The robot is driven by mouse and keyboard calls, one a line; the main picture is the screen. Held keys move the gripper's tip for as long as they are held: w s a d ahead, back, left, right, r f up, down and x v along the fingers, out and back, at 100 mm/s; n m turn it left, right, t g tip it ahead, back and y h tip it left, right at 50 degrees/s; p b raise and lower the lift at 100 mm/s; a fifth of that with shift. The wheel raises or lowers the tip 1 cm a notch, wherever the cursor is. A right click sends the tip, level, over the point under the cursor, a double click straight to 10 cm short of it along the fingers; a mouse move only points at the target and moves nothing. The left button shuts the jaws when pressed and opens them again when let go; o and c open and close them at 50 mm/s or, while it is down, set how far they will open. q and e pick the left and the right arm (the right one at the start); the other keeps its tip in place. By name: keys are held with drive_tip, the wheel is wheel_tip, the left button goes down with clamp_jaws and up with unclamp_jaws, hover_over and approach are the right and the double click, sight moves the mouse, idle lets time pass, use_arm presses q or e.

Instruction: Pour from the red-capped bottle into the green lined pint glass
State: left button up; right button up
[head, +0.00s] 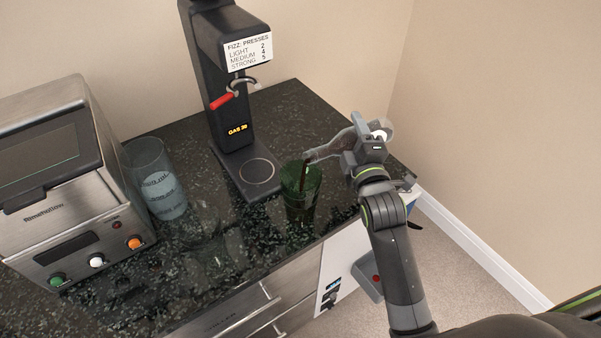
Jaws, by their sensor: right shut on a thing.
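The green pint glass (301,205) stands upright on the dark counter near its front edge, right of the black dispenser. My right gripper (368,150) is shut on a clear, greyish bottle (333,147). The bottle is tipped well over to the left, with its neck just above the rim of the green glass. A thin dark brown streak shows from the bottle's mouth down into the glass. No red cap shows on the bottle. The level inside the glass is hard to tell. My left gripper is not in view.
A black soda dispenser (232,110) with a red-handled lever stands behind. A faint clear glass (228,245) seems to stand near the counter's (185,285) front.

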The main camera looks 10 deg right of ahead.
drive_tip(key=shift+r+n+t, duration=0.25)
drive_tip(key=shift+n+t, duration=0.05)
drive_tip(key=shift+n, duration=0.3)
idle(2.1)
drive_tip(key=shift+r+n, duration=0.3)
idle(1.0)
